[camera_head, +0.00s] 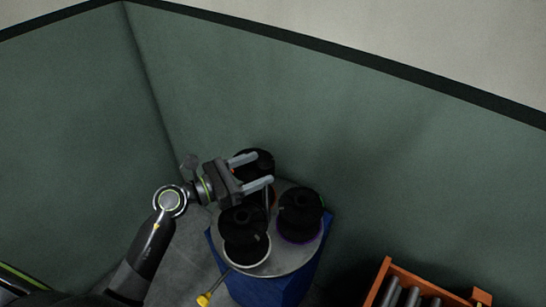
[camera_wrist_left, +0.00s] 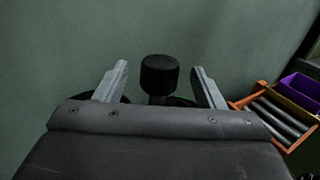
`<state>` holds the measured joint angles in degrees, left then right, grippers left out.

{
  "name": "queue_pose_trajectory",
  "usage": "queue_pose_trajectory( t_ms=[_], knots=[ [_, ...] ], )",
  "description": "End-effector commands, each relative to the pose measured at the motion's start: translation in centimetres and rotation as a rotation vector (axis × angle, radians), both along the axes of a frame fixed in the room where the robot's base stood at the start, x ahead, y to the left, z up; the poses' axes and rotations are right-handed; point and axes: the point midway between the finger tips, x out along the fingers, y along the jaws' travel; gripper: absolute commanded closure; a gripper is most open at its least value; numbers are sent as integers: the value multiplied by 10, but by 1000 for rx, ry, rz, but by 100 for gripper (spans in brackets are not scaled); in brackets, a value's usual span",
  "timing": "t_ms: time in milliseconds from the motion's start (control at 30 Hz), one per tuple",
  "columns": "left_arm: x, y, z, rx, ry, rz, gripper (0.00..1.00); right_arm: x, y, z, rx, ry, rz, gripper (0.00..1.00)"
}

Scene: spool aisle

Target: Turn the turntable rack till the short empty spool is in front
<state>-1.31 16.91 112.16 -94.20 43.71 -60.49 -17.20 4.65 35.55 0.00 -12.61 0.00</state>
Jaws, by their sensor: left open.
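The turntable rack has a round grey plate (camera_head: 272,262) on a blue base (camera_head: 268,290). Dark spools stand on it: one at the back (camera_head: 262,160), one at the right (camera_head: 300,205) with purple at its foot, and one at the front (camera_head: 243,225) with a pale rim below. I cannot tell which is the short empty spool. My left gripper (camera_head: 262,168) is open above the plate, partly covering the back spool. In the left wrist view, a black cylinder on a thin post (camera_wrist_left: 159,75) shows between the spread fingers, apart from both. My right gripper is not in view.
A yellow-tipped rod (camera_head: 206,298) sticks out at the plate's front left. An orange crate with grey rollers (camera_head: 386,268) stands at the lower right; a purple bin (camera_wrist_left: 302,88) shows beyond it in the wrist view. Green walls close off the back and left.

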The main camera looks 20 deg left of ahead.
Motion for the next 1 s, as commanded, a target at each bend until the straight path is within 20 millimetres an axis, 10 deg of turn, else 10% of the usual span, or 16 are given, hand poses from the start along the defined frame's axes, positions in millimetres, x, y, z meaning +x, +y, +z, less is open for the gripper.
queue_pose_trajectory(
  t_ms=[700, 1000],
  knots=[
    [35, -37, 0, 1, -1, -1, 37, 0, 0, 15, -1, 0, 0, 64],
    [35, -37, 0, 1, -1, 0, 74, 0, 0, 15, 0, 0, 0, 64]
  ],
)
